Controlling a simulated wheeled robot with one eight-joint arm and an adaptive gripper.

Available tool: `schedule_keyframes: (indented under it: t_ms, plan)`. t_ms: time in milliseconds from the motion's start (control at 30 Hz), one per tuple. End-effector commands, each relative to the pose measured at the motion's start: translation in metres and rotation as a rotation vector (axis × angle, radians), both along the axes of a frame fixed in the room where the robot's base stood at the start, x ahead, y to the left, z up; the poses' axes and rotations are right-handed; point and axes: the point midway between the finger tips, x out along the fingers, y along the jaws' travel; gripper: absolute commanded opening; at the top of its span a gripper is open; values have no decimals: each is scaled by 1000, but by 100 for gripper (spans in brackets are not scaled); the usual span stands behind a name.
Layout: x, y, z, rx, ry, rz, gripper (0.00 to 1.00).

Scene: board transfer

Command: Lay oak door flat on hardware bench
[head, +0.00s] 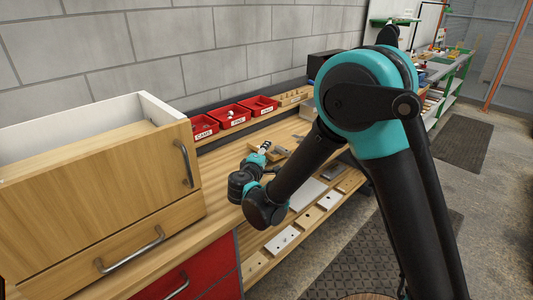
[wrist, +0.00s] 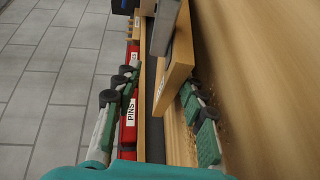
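A large oak-coloured panel (head: 95,205) with a grey bar handle stands upright as the front of a white-sided cabinet at the left of the head view. My gripper (head: 265,148) is over the near wooden bench (head: 215,226), right of the cabinet. In the wrist view my gripper (wrist: 163,108) has its fingers spread apart. A wooden board (wrist: 180,60) with a grey piece beside it shows between them, close to the right finger and clear of the left. I cannot tell whether this board is the oak door. A green-framed bench (head: 462,62) stands at the back right.
Red bins (head: 230,116) line the back of the near bench by the block wall; one reads PINS (wrist: 128,122). Drilled wooden and white pieces (head: 283,240) lie on a lower shelf. Dark mats (head: 455,143) lie on open floor at right.

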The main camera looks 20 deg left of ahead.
Motion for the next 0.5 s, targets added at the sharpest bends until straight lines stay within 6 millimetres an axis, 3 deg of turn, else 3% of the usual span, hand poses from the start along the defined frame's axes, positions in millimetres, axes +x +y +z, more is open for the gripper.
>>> schedule_keyframes:
  t_ms: [500]
  plan:
    - [0, 0, 0, 0, 1, 0, 41]
